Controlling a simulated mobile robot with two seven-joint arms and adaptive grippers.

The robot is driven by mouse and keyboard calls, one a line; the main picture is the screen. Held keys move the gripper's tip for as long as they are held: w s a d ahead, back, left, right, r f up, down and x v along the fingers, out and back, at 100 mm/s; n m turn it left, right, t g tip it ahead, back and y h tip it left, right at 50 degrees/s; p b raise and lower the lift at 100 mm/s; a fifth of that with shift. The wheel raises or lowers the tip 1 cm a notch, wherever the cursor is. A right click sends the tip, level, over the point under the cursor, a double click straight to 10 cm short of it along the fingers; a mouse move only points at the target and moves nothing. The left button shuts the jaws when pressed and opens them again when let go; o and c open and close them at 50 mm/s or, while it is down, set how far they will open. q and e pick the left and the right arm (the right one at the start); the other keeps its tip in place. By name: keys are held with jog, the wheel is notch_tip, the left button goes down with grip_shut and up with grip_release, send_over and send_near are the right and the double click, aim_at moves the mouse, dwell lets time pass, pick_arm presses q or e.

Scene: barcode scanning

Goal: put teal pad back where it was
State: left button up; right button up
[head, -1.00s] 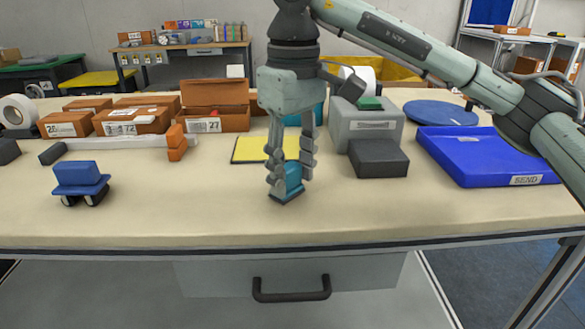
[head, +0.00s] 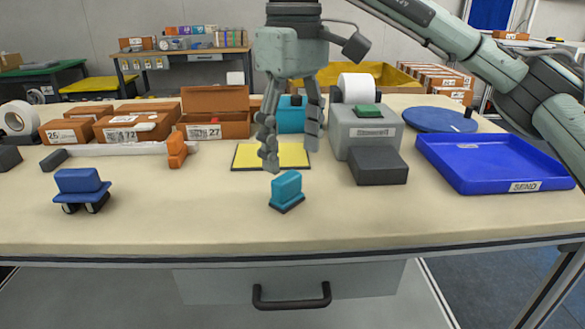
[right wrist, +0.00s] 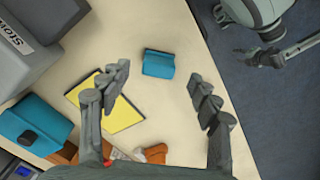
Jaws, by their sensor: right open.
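The teal pad (head: 286,190), a small block with a dark base, stands on the table in front of the yellow mat (head: 245,157). My right gripper (head: 290,150) is open and empty above and behind the pad, over the mat's area. In the right wrist view the pad (right wrist: 158,64) lies beyond the open fingers (right wrist: 160,95), apart from them. A gripper (right wrist: 272,58) also shows at the right of that view, apparently my left one, away from the table; its opening is unclear.
A dark grey block (head: 379,167) and a grey printer (head: 362,132) stand right of the mat. The blue SEND tray (head: 490,160) is further right. A blue stamp-like object (head: 80,185) stands at left. Brown boxes (head: 130,130) line the back. The front of the table is clear.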

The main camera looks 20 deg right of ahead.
pick_arm(q)
jog(key=f, duration=0.1)
jog(key=f+p, duration=0.1)
jog(key=f, duration=0.1)
jog(key=shift+s+d, duration=0.15)
jog(key=shift+s, duration=0.15)
pick_arm(e)
notch_tip(320, 180, up, 7)
jog(key=shift+f, duration=0.2)
